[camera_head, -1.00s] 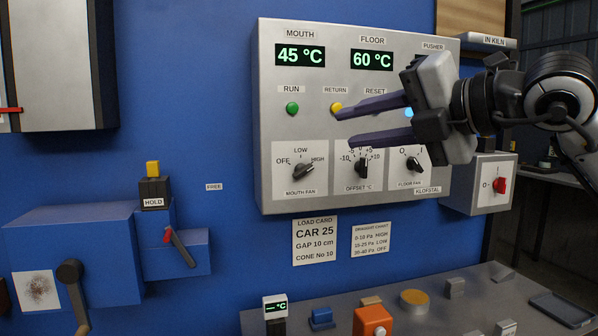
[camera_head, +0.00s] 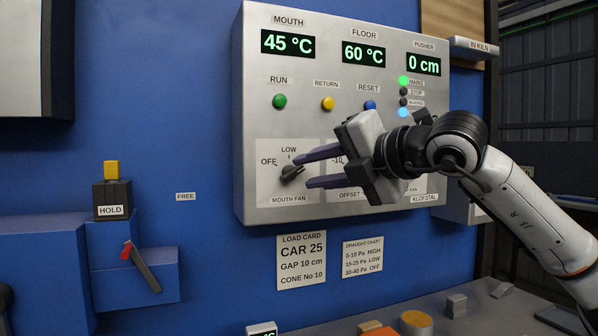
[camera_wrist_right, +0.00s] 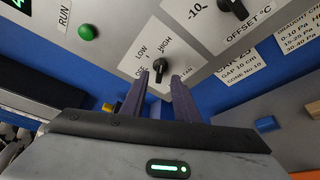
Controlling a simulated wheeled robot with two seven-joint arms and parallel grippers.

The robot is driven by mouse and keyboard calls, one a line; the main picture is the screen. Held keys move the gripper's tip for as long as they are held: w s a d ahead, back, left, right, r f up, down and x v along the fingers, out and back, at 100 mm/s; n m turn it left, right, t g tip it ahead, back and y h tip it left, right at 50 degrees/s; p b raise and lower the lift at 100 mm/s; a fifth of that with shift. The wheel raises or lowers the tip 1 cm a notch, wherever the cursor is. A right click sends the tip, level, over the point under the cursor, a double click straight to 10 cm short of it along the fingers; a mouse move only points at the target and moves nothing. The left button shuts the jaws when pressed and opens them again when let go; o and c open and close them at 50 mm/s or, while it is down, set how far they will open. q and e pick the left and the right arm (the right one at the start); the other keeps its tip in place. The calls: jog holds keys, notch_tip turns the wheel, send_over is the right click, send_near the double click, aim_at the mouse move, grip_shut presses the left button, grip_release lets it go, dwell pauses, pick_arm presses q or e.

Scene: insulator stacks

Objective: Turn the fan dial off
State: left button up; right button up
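The mouth fan dial (camera_head: 291,173) is a black knob on a white plate at the lower left of the grey control panel. Its plate reads OFF, LOW and HIGH; the knob seems to point toward HIGH. My right gripper (camera_head: 303,171) is open, its purple fingers pointing left at the dial. In the right wrist view the dial (camera_wrist_right: 160,66) lies between the two fingertips (camera_wrist_right: 161,75), with gaps visible; contact cannot be made out. The gripper hides the offset dial and most of the floor fan plate in the head view. My left gripper is not in view.
Green (camera_head: 280,101), yellow (camera_head: 328,103) and blue (camera_head: 370,105) buttons sit above the fingers. The offset dial (camera_wrist_right: 232,8) shows in the wrist view. A load card (camera_head: 301,260) hangs below the panel. A blue box with a red-tipped lever (camera_head: 140,266) stands at left.

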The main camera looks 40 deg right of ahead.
aim_at(296, 174)
jog(key=shift+x, duration=2)
jog(key=c, duration=0.7)
